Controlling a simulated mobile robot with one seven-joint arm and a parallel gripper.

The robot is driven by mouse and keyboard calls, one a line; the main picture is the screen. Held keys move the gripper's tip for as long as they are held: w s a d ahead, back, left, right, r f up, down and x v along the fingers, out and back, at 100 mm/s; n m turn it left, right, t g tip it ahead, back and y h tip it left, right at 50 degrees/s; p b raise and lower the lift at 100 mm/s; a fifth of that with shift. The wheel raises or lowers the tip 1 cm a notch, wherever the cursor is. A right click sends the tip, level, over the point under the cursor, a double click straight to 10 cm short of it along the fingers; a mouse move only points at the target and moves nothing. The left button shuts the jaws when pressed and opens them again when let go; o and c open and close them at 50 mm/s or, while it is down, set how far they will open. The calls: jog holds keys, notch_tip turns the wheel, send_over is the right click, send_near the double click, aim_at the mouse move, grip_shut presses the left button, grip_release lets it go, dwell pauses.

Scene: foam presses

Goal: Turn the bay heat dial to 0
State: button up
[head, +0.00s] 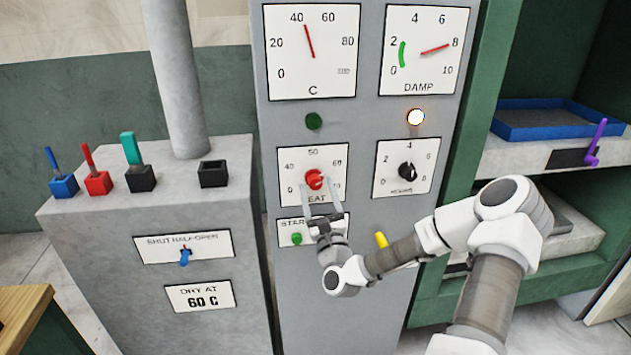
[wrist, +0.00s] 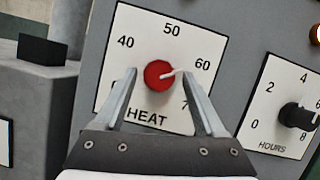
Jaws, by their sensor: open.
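The heat dial is a red round knob (head: 314,180) with a white pointer, on a white plate marked HEAT on the grey panel. In the wrist view the knob (wrist: 159,75) has its pointer to the right and slightly up, just below the 60 mark. Marks 40, 50, 60 and part of a 7 show there; no 0 is readable, and the lower left scale is behind a finger. My gripper (head: 320,189) is open in front of the plate, its fingers (wrist: 158,76) on either side of the knob with gaps. Contact cannot be told.
A black HOURS knob (head: 407,170) is to the right. Above are a green lamp (head: 314,121) and a C gauge (head: 312,50). A grey cabinet (head: 90,240) stands left.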

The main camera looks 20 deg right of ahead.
jog(key=shift+x, duration=1.1)
grip_shut()
